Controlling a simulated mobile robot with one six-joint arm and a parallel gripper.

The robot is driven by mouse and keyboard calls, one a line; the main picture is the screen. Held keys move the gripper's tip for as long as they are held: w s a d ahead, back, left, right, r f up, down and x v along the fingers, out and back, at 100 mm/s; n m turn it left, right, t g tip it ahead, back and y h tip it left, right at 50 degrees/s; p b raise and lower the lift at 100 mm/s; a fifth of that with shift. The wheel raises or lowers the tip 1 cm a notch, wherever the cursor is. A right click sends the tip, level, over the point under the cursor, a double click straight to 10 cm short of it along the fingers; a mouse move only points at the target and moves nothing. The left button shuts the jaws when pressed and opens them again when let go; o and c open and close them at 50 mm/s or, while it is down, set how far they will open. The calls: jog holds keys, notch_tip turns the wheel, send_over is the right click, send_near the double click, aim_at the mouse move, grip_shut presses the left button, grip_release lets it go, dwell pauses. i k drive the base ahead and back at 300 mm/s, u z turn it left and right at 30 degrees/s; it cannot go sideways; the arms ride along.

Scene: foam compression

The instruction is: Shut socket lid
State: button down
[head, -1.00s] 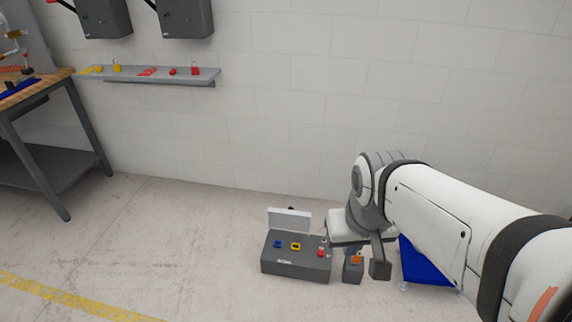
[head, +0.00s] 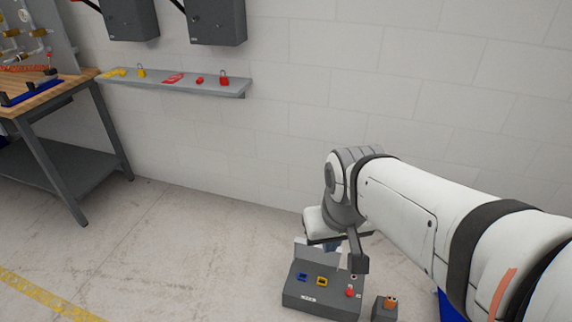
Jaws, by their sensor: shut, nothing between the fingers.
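A grey box (head: 322,301) sits on the floor at the bottom middle of the head view. Its top carries a blue piece (head: 302,277), a yellow piece (head: 322,282) and a red knob (head: 350,292). A pale lid panel (head: 303,252) stands up at the back edge of the box, so it is open. My wrist hides part of its right side. My gripper (head: 331,246) is shut and empty, pointing down close to the panel. The view is too small to tell whether it touches the panel.
A small grey block with an orange top (head: 390,301) stands right of the box. A blue object (head: 449,306) is partly behind my arm. A workbench (head: 65,165) stands at left, and a wall shelf (head: 180,84) holds locks. Floor left of the box is clear.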

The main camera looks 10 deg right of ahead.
aim_at(316, 253)
jog(key=z, duration=0.1)
jog(key=i, duration=0.95)
jog(key=z, duration=0.45)
